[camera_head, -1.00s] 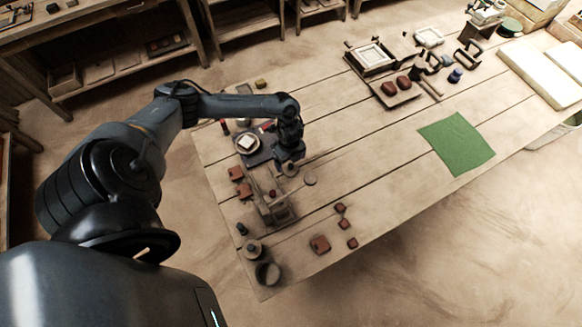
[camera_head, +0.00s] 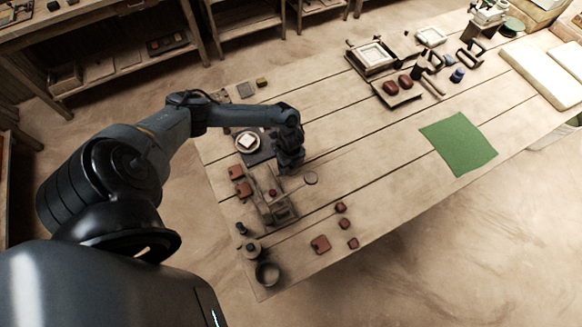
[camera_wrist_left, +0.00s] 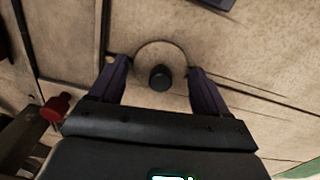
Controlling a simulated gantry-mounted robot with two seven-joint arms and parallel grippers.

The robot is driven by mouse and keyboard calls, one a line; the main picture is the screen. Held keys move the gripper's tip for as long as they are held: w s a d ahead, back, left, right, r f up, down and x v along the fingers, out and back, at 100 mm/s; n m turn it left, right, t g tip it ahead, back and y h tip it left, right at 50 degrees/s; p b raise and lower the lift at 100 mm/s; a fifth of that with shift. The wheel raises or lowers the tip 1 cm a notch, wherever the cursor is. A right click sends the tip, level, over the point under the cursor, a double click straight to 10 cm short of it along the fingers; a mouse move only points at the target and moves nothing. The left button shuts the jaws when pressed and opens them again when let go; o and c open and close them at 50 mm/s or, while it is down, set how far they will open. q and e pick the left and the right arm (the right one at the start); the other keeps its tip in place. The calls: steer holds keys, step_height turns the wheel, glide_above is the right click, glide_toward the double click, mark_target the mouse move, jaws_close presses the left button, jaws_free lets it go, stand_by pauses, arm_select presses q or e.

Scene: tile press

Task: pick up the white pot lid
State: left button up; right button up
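The pot lid is a pale round disc with a dark knob (camera_wrist_left: 160,77) in the left wrist view. It lies flat on the wooden table, and its colour is close to the table's. In the wrist view my left gripper (camera_wrist_left: 158,65) is open, with one finger on each side of the lid and knob. I cannot tell how high the fingertips are above the table. My right gripper does not show.
A wooden press-like device (camera_head: 268,200) with a red knob stands near the gripper. Brown tile pieces (camera_head: 320,244) and a dark cup (camera_head: 267,273) are toward the table's near end. A green cloth (camera_head: 457,143) lies to the right; the table between is clear.

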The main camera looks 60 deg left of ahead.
arm_select(q)
steer(key=c, duration=0.7)
steer(key=shift+r, duration=0.1)
